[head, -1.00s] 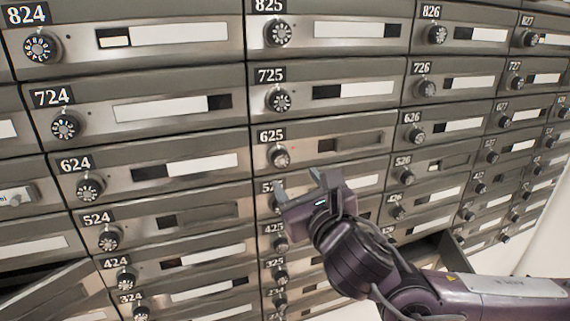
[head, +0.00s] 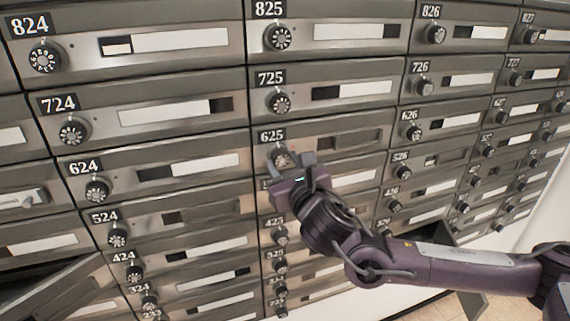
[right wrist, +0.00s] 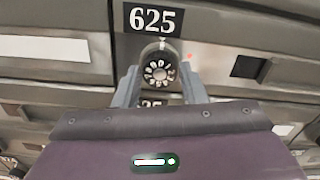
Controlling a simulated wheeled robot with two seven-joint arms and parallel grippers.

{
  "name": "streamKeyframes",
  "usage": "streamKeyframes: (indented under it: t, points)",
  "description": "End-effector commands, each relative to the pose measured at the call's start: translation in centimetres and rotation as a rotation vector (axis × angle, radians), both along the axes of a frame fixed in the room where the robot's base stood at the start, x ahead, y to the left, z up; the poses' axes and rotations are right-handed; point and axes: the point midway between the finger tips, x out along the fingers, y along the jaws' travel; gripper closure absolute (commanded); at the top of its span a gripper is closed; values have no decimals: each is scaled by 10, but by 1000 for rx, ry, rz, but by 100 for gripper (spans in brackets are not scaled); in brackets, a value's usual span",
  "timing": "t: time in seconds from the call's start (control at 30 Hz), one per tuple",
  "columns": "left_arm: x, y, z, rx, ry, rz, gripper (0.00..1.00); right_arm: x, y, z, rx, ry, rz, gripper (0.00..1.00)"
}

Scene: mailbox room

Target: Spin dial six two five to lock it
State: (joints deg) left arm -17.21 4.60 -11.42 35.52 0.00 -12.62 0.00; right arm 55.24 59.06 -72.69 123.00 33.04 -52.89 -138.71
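Dial 625 (head: 281,158) is a round black knob with white digits, below the 625 plate (head: 271,136) on its mailbox door. In the right wrist view the dial (right wrist: 159,72) shows between my fingertips, and a small red dot shows on the door to its right. My right gripper (head: 291,160) is open, with one finger on each side of the dial; it also shows in the right wrist view (right wrist: 160,85). A gap shows between each finger and the dial, and I cannot tell whether they touch it. My left gripper is not in view.
Dial 725 (head: 278,102) is above and dial 624 (head: 96,189) is to the left. Several similar dials fill the mailbox wall. An open door (head: 55,290) juts out at the lower left. Another open door (head: 470,305) shows at the lower right, behind my arm.

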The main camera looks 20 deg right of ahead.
Motion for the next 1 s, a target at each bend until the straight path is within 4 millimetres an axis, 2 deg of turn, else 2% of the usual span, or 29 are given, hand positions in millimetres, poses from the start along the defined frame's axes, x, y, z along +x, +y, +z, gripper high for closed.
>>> streamKeyframes:
  t: [0.03, 0.2, 0.57, 1.0]
  points:
    - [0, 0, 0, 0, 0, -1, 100, 0, 0, 0, 0, 0, 0, 69]
    - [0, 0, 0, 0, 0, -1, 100, 0, 0, 0, 0, 0, 0, 89]
    - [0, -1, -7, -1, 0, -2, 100, 0, 0, -1, 69, 1, 0, 89]
    - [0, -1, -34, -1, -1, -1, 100, 0, 0, -3, 424, 13, 0, 89]
